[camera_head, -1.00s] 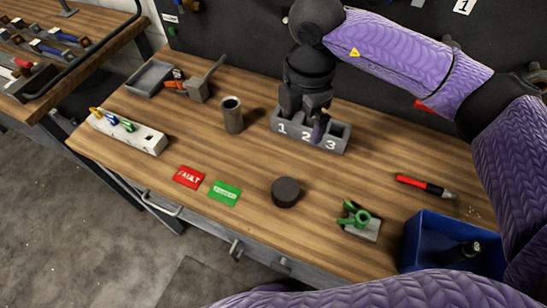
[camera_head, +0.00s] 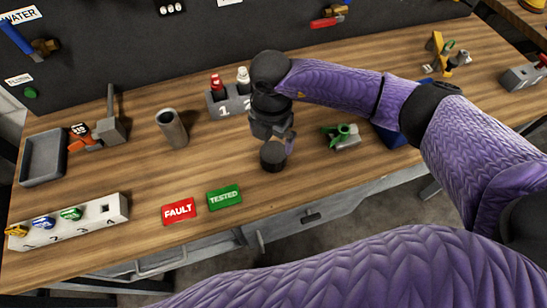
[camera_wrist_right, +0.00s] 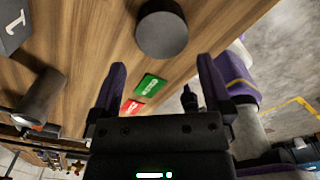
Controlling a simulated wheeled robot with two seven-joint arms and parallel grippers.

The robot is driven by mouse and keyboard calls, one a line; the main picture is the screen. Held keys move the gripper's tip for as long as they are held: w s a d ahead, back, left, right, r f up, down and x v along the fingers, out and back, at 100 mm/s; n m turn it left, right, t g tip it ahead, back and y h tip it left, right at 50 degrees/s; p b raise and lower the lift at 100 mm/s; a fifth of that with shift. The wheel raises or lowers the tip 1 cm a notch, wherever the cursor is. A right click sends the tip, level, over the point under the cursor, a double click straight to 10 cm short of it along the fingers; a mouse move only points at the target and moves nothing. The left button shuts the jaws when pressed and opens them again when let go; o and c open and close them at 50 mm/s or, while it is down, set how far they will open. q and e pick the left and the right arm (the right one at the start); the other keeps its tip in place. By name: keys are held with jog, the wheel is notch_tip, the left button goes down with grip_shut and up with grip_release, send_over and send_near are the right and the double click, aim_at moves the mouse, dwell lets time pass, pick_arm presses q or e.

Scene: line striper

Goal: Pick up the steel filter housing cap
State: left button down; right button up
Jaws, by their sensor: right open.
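The steel filter housing cap, a dark grey, short round puck (camera_head: 273,156), sits on the wooden bench right of the green TESTED card. In the right wrist view the cap (camera_wrist_right: 162,30) shows whole, ahead of the fingertips and roughly centred between them. My right gripper (camera_head: 283,141) is just above and behind the cap in the head view. Its two purple fingers (camera_wrist_right: 162,75) are spread in the wrist view with nothing between them. I cannot tell whether a finger touches the cap. My left gripper is out of view.
The red FAULT card (camera_head: 179,211) and green TESTED card (camera_head: 225,197) lie left of the cap. A grey hollow cylinder (camera_head: 173,130) and a numbered holder (camera_head: 226,104) with bottles stand behind. A green clamp-like part (camera_head: 342,136) lies to the right.

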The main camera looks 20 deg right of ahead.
aim_at(273, 152)
notch_tip(273, 152, down, 7)
jog(key=shift+d+r+b, duration=0.1)
jog(key=shift+d+b, duration=0.05)
jog(key=shift+b, duration=0.5)
jog(key=c, duration=1)
jog(key=shift+o, duration=0.2)
jog(key=shift+r, duration=0.1)
